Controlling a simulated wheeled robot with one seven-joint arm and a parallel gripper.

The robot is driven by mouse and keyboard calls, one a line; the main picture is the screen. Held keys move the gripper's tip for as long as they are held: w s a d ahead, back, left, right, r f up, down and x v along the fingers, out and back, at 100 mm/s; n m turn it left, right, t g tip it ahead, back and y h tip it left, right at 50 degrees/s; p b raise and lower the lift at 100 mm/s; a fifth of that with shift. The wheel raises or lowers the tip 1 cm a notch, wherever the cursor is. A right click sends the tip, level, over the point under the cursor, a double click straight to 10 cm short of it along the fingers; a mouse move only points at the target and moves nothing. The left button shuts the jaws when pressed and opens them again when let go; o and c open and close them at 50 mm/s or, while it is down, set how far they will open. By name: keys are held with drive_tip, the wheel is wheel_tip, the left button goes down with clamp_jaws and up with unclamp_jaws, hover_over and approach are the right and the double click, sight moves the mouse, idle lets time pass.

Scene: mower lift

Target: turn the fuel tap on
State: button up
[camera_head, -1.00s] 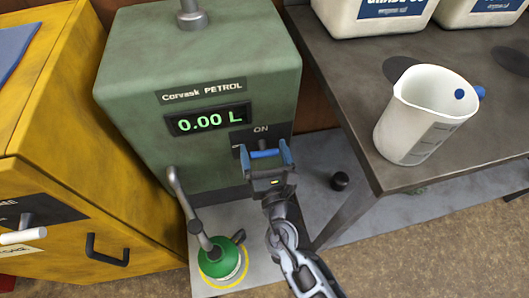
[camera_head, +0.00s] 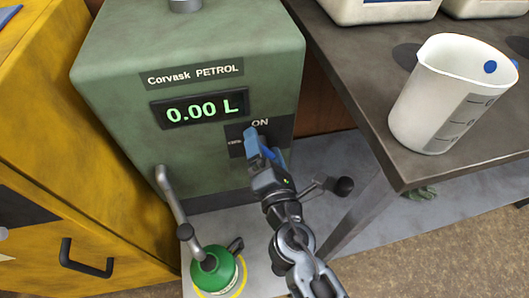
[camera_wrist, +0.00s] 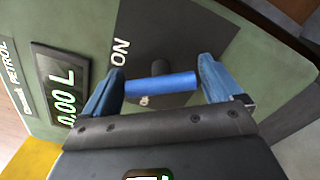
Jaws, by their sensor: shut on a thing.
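The fuel tap's blue handle (camera_wrist: 161,84) lies across between my two blue fingers in the wrist view, with a dark stem behind it. My gripper (camera_head: 262,147) is shut on this handle, one finger at each end. The handle stands nearly upright on the front of the green petrol pump (camera_head: 200,65). One end points toward the word ON on the dark label (camera_head: 259,124); whether it lines up exactly I cannot tell. In the head view my fingers hide most of the handle and part of the label. The pump display (camera_head: 200,108) reads 0.00 L.
A yellow cabinet (camera_head: 70,150) stands left of the pump. A green round container (camera_head: 213,269) with a grey pipe stands low in front.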

drive_tip(key=m+b, duration=0.3)
drive_tip(key=m, duration=0.3)
drive_tip(key=shift+f, duration=0.15)
drive_tip(key=shift+m, duration=0.4)
drive_tip(key=o, duration=0.7)
drive_tip(key=shift+s, duration=0.1)
drive_tip(key=shift+b+v, duration=0.55)
drive_tip(key=shift+v, duration=3.25)
